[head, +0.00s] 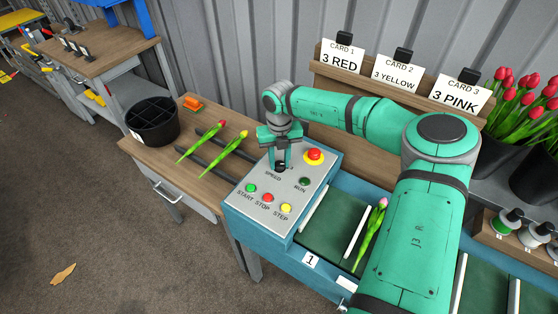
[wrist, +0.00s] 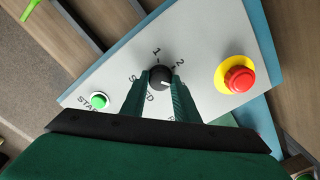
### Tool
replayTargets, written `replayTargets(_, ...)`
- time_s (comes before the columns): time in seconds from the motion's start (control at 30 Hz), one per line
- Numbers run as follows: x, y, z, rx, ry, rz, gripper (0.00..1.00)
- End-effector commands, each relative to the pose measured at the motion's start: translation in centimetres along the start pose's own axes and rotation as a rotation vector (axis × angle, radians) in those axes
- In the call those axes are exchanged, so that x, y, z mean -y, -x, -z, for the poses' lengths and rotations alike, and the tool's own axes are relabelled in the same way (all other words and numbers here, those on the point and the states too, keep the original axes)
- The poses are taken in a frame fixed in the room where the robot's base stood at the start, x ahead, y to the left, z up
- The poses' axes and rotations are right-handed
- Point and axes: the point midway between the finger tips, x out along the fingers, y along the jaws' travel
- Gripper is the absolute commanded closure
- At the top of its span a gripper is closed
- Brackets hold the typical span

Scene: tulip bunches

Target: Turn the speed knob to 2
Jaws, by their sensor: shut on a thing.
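The black speed knob (wrist: 159,76) sits on the grey control panel (head: 252,205), with the numbers 1 and 2 printed beside it in the wrist view. My gripper (wrist: 161,82) is shut on the knob, a green finger on each side. A pale mark on the knob shows toward its right side, below the 2 rather than in line with it; its exact setting is hard to read. In the head view my gripper (head: 280,166) points down at the knob, which is mostly hidden between the fingers. The SPEED label is partly covered in the wrist view.
A red emergency button (head: 314,155) on a yellow base stands close to the knob. RUN light (head: 305,182), green START (head: 251,188), red STOP (head: 267,198) and yellow STEP (head: 286,208) buttons share the panel. A tulip (head: 372,232) lies on the green belt.

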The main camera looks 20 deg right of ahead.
Motion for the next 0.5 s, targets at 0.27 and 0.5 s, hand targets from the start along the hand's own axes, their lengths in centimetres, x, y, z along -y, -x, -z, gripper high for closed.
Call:
replayTargets(0.27,0.08,0.07,-0.01,0.000,0.200,0.002,0.95)
replayTargets(0.5,0.07,0.08,-0.01,-0.001,0.428,0.002,0.95)
